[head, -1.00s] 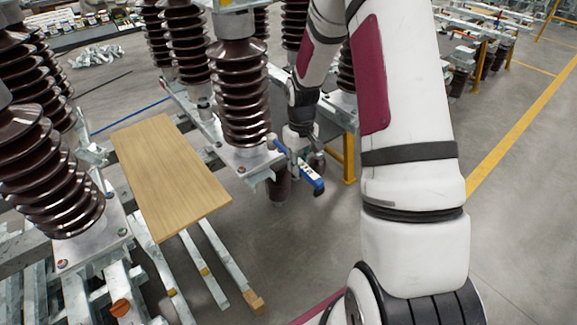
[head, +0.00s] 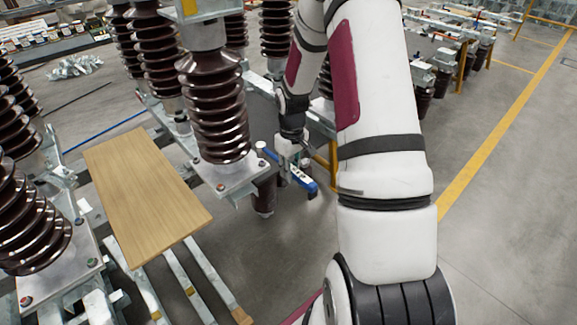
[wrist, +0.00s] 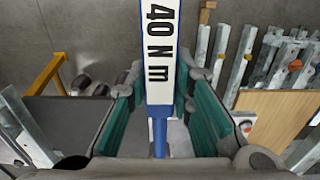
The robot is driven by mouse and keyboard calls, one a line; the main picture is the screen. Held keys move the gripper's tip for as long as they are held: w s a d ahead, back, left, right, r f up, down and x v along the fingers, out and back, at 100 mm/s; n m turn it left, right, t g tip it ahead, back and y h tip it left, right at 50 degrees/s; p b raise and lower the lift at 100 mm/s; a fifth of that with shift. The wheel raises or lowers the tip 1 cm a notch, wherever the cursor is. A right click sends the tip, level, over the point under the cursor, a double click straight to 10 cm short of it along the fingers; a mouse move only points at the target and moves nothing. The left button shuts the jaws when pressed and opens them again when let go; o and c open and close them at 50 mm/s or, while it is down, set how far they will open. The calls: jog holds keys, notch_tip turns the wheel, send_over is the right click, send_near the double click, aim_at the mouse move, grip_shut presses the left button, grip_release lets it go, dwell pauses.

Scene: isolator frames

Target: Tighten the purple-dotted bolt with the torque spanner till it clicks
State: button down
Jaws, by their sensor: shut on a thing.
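The torque spanner (head: 303,180) is a blue bar with a white end. In the wrist view its white label (wrist: 160,50) reads "40 N m". My gripper (head: 290,158) is shut on the spanner; its green-padded fingers (wrist: 162,90) stand either side of the bar. The spanner's far end lies beside the right corner of the grey metal base plate (head: 232,178) under a brown insulator. A bolt (head: 262,163) shows at that corner; I cannot tell whether the spanner head sits on it. Another bolt (head: 220,187) shows at the plate's front. No purple dot can be made out.
A wooden board (head: 145,190) lies on metal rails left of the plate. Brown ribbed insulators (head: 215,105) stand around the work spot. A yellow post (head: 333,165) stands just right of my gripper.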

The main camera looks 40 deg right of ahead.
jog(key=shift+f, duration=0.75)
jog(key=shift+f+b, duration=0.4)
jog(key=shift+f, duration=0.75)
dwell(0.9)
dwell(0.4)
jog(key=w+a+m+b, duration=0.3)
jog(key=w+a+m, duration=0.4)
jog(key=a+m, duration=0.5)
jog(key=shift+a+b, duration=0.4)
jog(key=shift+a, duration=0.2)
dwell(0.4)
